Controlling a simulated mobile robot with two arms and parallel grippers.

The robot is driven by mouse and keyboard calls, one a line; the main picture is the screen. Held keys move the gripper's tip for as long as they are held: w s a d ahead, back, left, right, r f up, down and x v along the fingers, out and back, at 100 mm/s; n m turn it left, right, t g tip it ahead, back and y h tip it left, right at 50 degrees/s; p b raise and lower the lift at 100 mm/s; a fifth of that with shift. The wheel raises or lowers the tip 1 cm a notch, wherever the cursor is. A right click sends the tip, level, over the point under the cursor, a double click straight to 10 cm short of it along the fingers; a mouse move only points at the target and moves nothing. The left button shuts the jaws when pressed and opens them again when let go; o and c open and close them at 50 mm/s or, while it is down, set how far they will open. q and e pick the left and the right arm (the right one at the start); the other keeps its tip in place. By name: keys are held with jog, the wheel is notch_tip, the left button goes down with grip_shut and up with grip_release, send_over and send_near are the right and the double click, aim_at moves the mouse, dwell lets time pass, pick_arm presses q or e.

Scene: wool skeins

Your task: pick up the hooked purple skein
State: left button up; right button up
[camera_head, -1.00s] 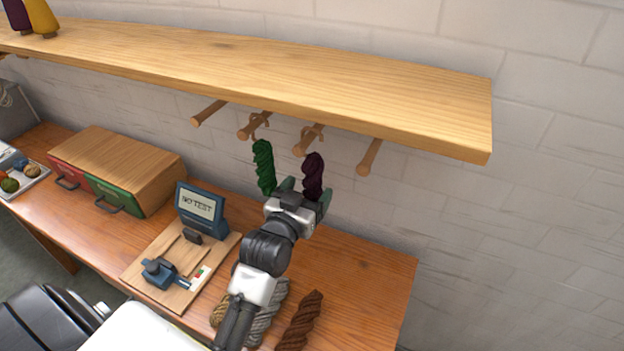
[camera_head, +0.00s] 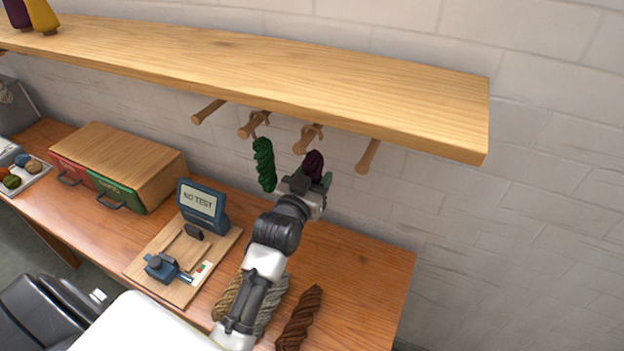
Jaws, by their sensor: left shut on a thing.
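The dark purple skein (camera_head: 313,162) hangs below a wooden peg (camera_head: 307,138) under the shelf; its upper part shows and my gripper hides the lower part. My left gripper (camera_head: 310,180) is shut on the purple skein, with a greenish fingertip showing at its right side. A green skein (camera_head: 264,165) hangs from the peg to the left, close beside my gripper. My right gripper is not in view.
The wooden shelf (camera_head: 300,75) overhangs the pegs. On the table below are a tester with a screen (camera_head: 201,203), a drawer box (camera_head: 125,165), and brown (camera_head: 299,318), grey and tan skeins under my arm. The rightmost peg (camera_head: 369,156) is bare.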

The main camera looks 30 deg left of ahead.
pick_arm(q)
jog(key=shift+r, duration=0.6)
notch_tip(320, 180, up, 2)
jog(key=shift+r+b, duration=0.25)
jog(key=shift+b, duration=0.3)
jog(key=b, duration=0.1)
send_near(314, 165)
jog(key=s+a+f, duration=0.1)
jog(key=s+f, duration=0.2)
jog(key=s, duration=0.1)
jog(key=shift+s+f+p, duration=0.1)
jog(key=shift+s+p, duration=0.25)
jog(key=shift+s, duration=0.1)
